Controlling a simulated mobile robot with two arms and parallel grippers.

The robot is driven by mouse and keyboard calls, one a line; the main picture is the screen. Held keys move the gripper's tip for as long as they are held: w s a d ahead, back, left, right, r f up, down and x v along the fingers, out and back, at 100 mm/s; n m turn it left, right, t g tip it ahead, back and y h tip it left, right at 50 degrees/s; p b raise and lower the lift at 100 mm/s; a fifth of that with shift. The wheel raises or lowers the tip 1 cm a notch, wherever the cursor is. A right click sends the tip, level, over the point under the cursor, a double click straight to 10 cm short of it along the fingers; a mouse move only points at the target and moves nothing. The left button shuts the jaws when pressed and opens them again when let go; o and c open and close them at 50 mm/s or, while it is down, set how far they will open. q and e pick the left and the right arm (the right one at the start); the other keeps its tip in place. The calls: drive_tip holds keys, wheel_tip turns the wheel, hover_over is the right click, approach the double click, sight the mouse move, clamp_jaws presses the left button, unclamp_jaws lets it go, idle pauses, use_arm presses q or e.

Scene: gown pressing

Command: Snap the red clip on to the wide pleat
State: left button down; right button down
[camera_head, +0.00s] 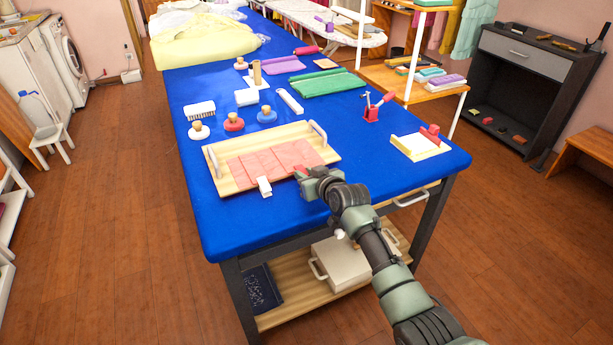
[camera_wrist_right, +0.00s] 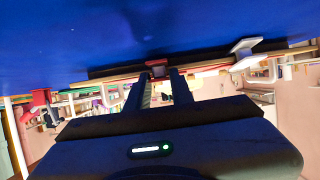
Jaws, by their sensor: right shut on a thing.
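A pink pleated cloth (camera_head: 255,165) lies flat on a wooden tray (camera_head: 225,186) with white handles, near the front of the blue table. A white clip (camera_head: 264,187) sits on the cloth's near edge; it also shows in the right wrist view (camera_wrist_right: 244,53). My right gripper (camera_head: 304,178) is at the tray's near right edge, right of the white clip. It is shut on the red clip (camera_wrist_right: 158,70), seen between its fingertips in the wrist view. A bit of red shows at the fingertips in the head view. I cannot tell whether the clip touches the cloth. My left gripper is out of view.
White, red and blue round pieces with wooden knobs (camera_head: 234,122) stand behind the tray. A white-and-wood block with a red piece (camera_head: 418,147) and a red stand (camera_head: 371,112) are to the right. Folded green cloth (camera_head: 325,83) lies farther back. The table's front left is clear.

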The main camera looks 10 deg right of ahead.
idle(0.3)
drive_tip(key=c, duration=1.1)
unclamp_jaws()
drive_tip(key=shift+c, duration=0.2)
drive_tip(key=shift+s, duration=0.15)
drive_tip(key=shift+p+v, duration=0.4)
drive_tip(key=shift+v, duration=3.4)
